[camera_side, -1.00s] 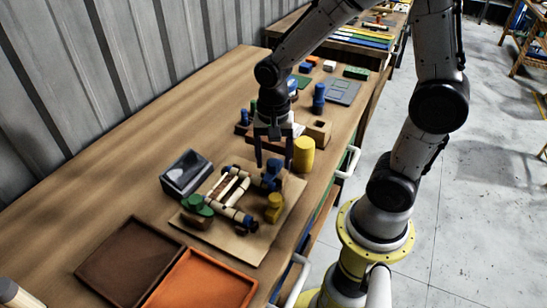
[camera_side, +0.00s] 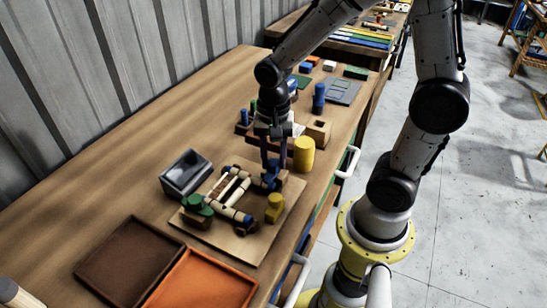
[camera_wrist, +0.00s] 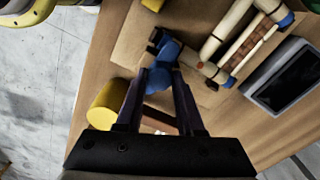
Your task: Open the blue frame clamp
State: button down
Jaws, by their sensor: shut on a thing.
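The blue frame clamp (camera_side: 271,180) stands at the back corner of the work board, beside the rattan frame (camera_side: 228,186). My gripper (camera_side: 271,166) points down over it, and its fingers are shut on the clamp's blue upper part. In the wrist view the blue clamp (camera_wrist: 165,57) sits between the tips of my gripper (camera_wrist: 162,76). The fingers cover part of it, so I cannot tell whether the clamp is open or closed. The frame's light rods (camera_wrist: 228,28) lie beside the clamp.
A green clamp (camera_side: 197,205) and a yellow clamp (camera_side: 274,207) stand on the board (camera_side: 240,245). A yellow cylinder (camera_side: 304,154) stands close to my gripper. A dark glossy box (camera_side: 185,174) is left of the frame. Brown (camera_side: 128,262) and orange (camera_side: 205,283) trays lie in front.

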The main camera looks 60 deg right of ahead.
aim_at(274, 162)
jog(key=shift+n, duration=0.3)
jog(key=n, duration=0.3)
jog(key=shift+n, duration=0.4)
jog(key=n, duration=0.9)
jog(key=shift+r, duration=0.1)
jog(key=shift+n, duration=2.3)
jog(key=c, duration=0.5)
grip_release()
notch_tip(274, 162, up, 14)
jog(key=shift+f, duration=0.15)
